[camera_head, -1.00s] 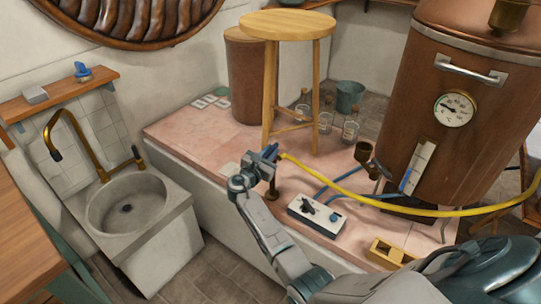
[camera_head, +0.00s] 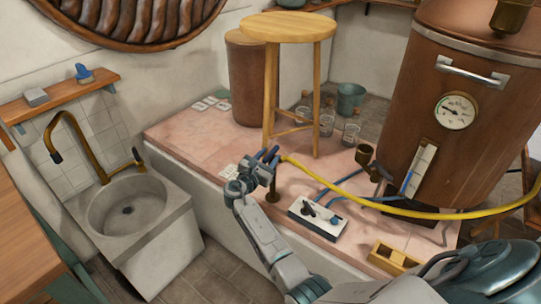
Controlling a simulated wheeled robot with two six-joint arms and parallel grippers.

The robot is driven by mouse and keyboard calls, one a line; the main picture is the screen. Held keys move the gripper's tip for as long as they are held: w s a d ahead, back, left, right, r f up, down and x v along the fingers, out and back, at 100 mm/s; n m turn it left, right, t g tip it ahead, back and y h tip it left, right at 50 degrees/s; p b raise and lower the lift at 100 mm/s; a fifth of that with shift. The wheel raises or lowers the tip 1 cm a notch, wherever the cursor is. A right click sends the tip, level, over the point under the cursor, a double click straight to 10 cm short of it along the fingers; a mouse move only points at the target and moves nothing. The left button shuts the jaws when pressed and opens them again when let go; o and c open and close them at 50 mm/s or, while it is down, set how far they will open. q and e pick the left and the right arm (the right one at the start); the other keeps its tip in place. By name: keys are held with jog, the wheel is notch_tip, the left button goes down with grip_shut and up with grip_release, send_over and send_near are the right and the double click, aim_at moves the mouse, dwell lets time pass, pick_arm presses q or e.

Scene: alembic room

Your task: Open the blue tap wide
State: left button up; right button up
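My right gripper (camera_head: 269,157) is at the top of a short brass standpipe (camera_head: 272,191) near the front edge of the pink tiled platform. The end of a yellow hose (camera_head: 312,170) meets the standpipe's top just right of the gripper. Dark blue-grey prongs show there, and I cannot tell which are my fingers and which belong to the blue tap. The tap's handle is not clearly visible, and the gripper hides much of that spot. Whether the fingers are closed on anything is unclear. My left gripper is not in view.
A wooden stool (camera_head: 287,26) stands just behind the gripper. A copper boiler (camera_head: 455,155) stands at the right. A sink (camera_head: 128,212) is at the left.

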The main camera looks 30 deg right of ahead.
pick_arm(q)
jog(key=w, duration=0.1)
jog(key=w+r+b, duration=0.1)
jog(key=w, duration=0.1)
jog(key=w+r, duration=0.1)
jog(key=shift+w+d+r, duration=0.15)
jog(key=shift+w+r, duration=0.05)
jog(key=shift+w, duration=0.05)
pick_arm(e)
jog(key=v, duration=0.9)
jog(key=shift+a, duration=0.15)
